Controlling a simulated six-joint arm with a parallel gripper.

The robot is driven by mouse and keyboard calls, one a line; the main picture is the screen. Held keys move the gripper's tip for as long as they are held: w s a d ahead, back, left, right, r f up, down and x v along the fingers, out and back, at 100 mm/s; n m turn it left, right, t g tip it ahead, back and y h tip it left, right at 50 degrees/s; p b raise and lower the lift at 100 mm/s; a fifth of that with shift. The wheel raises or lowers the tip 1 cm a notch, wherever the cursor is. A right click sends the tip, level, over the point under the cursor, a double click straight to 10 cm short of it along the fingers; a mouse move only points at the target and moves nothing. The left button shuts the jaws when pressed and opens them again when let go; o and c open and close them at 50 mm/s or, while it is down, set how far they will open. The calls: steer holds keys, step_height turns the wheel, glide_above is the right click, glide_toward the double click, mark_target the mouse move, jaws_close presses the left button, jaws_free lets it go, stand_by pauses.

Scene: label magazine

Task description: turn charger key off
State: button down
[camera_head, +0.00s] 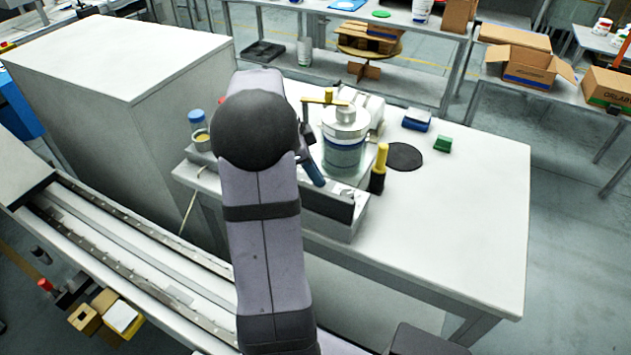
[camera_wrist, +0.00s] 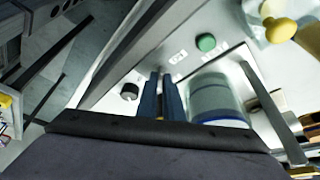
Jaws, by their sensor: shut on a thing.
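My gripper's two blue fingers (camera_wrist: 161,78) are close together in the wrist view, tips down at a pale panel (camera_wrist: 145,72). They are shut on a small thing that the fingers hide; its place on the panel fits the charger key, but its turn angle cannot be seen. A black round knob (camera_wrist: 129,91) stands on the panel just left of the fingers. A green round button (camera_wrist: 206,42) and small white labels (camera_wrist: 178,57) are beyond the tips. In the head view my arm covers much of the panel, and one blue finger (camera_head: 314,171) shows.
A clear jar with a blue band (camera_head: 343,150) stands close to the right of my gripper. A yellow-topped black post (camera_head: 379,168), a dark disc (camera_head: 404,156) and a green block (camera_head: 443,144) are further right. The white table's (camera_head: 460,220) front right is clear.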

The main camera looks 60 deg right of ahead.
steer(key=n+b, duration=0.1)
steer(key=n, duration=0.1)
steer(key=n+t+h+b, duration=0.1)
steer(key=n+b, duration=0.1)
steer(key=n, duration=0.1)
steer(key=shift+s+a+t, duration=0.15)
steer(key=shift+s+t, duration=0.05)
steer(key=shift+t, duration=0.1)
steer(key=n+t, duration=0.1)
steer(key=n, duration=0.1)
steer(key=n+t, duration=0.1)
steer(key=n, duration=0.2)
steer(key=shift+s+h, duration=0.2)
steer(key=shift+h, duration=0.1)
steer(key=shift+n, duration=0.4)
steer(key=c, duration=1.9)
jaws_free()
steer(key=b+v, duration=0.1)
steer(key=v, duration=0.6)
steer(key=shift+a+r, duration=0.15)
steer(key=shift+a, duration=0.05)
